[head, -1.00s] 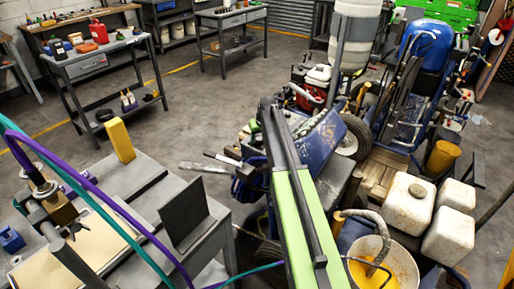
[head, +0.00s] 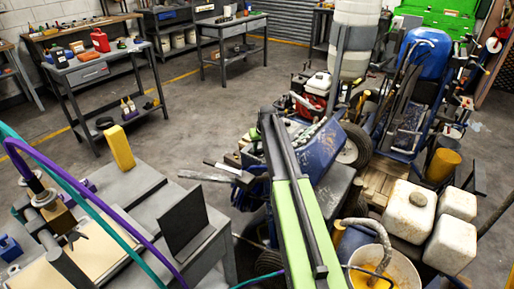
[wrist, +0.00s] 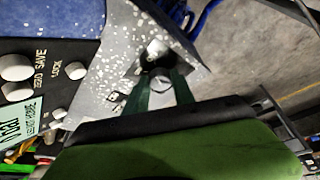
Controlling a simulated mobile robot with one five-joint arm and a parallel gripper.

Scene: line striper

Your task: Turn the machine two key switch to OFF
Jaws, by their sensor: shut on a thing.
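In the wrist view my gripper (wrist: 160,94) has its two dark green fingers close around a small round metal piece, which looks like the key switch (wrist: 162,82). It sits on a white-speckled grey plate (wrist: 112,62). Its turn position is too small to read, and its lower part is hidden by the fingers and green arm. Left of it is a black panel (wrist: 35,55) with grey knobs and the words SAVE, ZERO and LOCK. In the head view my green arm reaches over a blue line striper (head: 322,150); my gripper is hidden there.
A grey bench (head: 140,200) with a yellow block (head: 118,147) and an upright dark plate (head: 186,222) stands left of the arm. A bucket (head: 362,278) and white jugs (head: 409,212) crowd the right. Another blue machine (head: 425,50) stands behind. The left-centre floor is open.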

